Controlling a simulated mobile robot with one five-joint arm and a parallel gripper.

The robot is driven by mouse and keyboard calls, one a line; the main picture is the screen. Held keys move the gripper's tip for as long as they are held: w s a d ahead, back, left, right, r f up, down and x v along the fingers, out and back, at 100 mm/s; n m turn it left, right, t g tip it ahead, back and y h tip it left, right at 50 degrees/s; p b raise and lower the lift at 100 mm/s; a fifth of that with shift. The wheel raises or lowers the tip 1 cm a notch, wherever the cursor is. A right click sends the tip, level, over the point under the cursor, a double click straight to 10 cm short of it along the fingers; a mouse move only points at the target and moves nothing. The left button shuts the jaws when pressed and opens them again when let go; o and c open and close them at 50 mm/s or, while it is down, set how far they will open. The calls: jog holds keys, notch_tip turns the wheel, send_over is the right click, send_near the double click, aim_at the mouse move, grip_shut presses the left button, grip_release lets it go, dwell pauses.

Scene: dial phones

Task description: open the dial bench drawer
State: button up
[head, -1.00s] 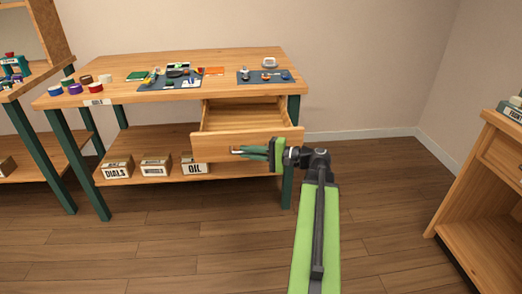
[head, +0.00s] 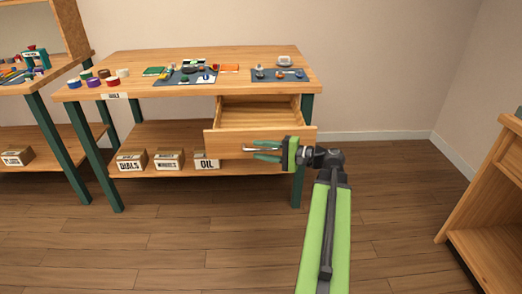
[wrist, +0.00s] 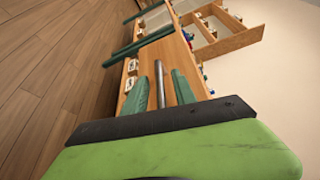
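The dial bench (head: 200,63) is a wooden workbench with dark green legs. Its drawer (head: 258,118) is pulled out, and its empty-looking inside shows in the head view. The drawer front (head: 225,143) faces me, with a metal bar handle (head: 250,149) across it. My gripper (head: 256,151) is at the drawer front, its green fingers spread apart. In the wrist view, the metal handle bar (wrist: 160,83) lies between my gripper's fingers (wrist: 161,90), with gaps on both sides.
Cartons labelled DIALS (head: 131,161) and OIL (head: 206,161) stand on the lower shelf. Tape rolls (head: 113,82) and dark mats with small parts (head: 279,75) are on the benchtop. A wooden cabinet (head: 490,185) stands at the right. The floor between is clear.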

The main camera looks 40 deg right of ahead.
jog(key=p+v, duration=0.1)
jog(key=v, duration=1.6)
jog(key=shift+w+a+f, duration=0.1)
jog(key=shift+a, duration=0.05)
